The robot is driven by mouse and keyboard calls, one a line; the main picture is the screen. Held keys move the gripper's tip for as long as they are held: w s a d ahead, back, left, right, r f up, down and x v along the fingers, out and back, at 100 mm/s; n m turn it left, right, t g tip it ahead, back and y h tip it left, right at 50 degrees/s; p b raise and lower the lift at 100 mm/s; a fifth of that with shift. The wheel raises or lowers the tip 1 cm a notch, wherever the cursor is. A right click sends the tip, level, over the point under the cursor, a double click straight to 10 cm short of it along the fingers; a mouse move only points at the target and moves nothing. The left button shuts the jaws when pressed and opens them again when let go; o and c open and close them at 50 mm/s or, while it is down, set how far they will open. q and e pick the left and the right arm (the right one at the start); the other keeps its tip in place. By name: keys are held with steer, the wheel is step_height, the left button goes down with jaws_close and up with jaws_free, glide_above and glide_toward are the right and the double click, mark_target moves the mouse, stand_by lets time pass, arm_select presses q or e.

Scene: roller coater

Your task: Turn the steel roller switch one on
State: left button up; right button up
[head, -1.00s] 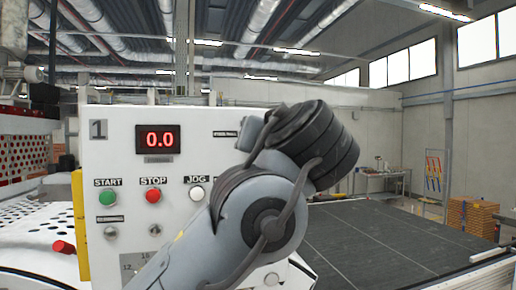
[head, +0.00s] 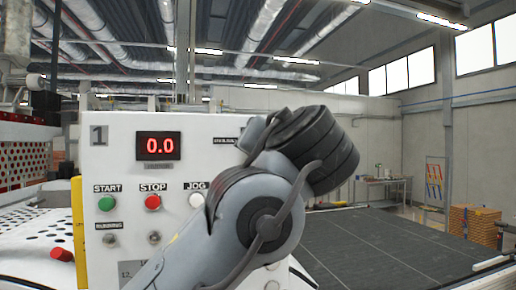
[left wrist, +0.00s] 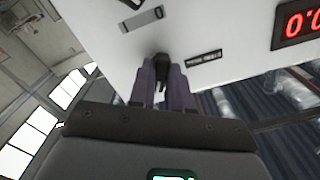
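The white control panel (head: 120,160) marked 1 stands in front of me with a red display (head: 158,146) reading 0.0. My left arm covers the panel's right part in the head view, so my left gripper and the switch are hidden there. In the left wrist view a black switch knob (left wrist: 162,66) stands out from the panel, beside a small dark label too blurred to read. The fingers of my left gripper (left wrist: 163,84) are close together on both sides of the knob and appear shut on it. My right gripper is in neither view.
The green START button (head: 106,203), red STOP button (head: 152,202) and white JOG button (head: 197,200) sit left of my arm. A yellow post (head: 79,230) stands at the panel's left edge. A dark conveyor bed (head: 380,245) extends to the right.

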arm_select(q)
steer(key=o, duration=0.4)
steer(key=shift+c, duration=0.2)
steer(key=b+v, duration=0.4)
steer(key=v, duration=0.7)
